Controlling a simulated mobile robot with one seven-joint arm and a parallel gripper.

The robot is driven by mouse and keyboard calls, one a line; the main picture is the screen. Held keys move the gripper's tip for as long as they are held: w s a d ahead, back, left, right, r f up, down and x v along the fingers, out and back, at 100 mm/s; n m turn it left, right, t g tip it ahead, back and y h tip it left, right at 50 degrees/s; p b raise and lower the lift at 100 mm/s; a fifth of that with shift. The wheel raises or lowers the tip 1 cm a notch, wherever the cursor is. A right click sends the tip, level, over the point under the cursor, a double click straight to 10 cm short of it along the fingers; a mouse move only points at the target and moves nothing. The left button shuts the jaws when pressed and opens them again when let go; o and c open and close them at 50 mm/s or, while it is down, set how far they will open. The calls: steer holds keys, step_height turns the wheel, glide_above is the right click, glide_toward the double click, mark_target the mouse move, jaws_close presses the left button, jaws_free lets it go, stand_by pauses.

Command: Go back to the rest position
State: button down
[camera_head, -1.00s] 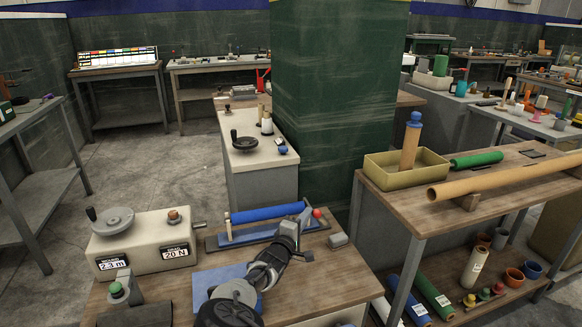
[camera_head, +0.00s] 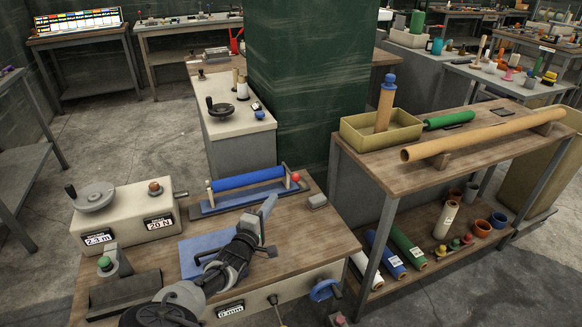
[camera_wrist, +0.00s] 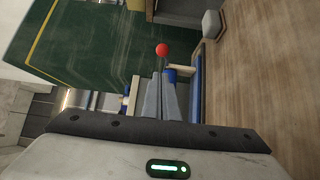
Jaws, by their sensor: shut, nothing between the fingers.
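My gripper (camera_head: 268,208) is above the wooden workbench (camera_head: 300,250), at the end of my dark arm, just in front of the blue roller (camera_head: 248,178). Its fingers are closed together and hold nothing. In the wrist view the closed fingers (camera_wrist: 162,92) point toward the roller's stand, near a red ball knob (camera_wrist: 162,49). The red ball (camera_head: 295,177) also shows in the head view at the roller's right end. I cannot tell the exact gap between fingertips and stand.
A cream box with a handwheel (camera_head: 140,212) stands at the bench's left. A blue mat (camera_head: 205,252) lies near my arm. A small grey block (camera_head: 317,201) sits at the right. A shelf bench (camera_head: 375,180) with a tray (camera_head: 350,133) and rolls stands beyond a gap; a green pillar (camera_head: 305,90) rises behind.

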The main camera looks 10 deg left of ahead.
steer(key=d+r+m+g+h, duration=0.3)
steer(key=d+m, duration=0.1)
steer(key=d, duration=0.6)
steer(key=d+r+m+g+h, duration=0.4)
steer(key=d, duration=0.5)
steer(key=s+d+r+m+g+y, duration=0.1)
steer(key=s+d+r+m+g, duration=0.3)
steer(key=d, duration=0.3)
steer(key=s+d+r+m+g+y, duration=0.2)
steer(key=s+d+r+m+g, duration=0.1)
steer(key=s+d, duration=0.4)
steer(key=s+d+r+m+t+y, duration=0.1)
steer(key=s+r+y, duration=0.2)
steer(key=s+r, duration=0.6)
steer(key=s+d+r+t+y, duration=0.1)
steer(key=s+r+y, duration=0.4)
steer(key=s, duration=0.9)
step_height(320, 180, up, 22)
steer(key=h+p, duration=0.1)
steer(key=p, duration=2)
steer(key=shift+r+p, duration=0.15)
steer(key=shift+p, duration=0.15)
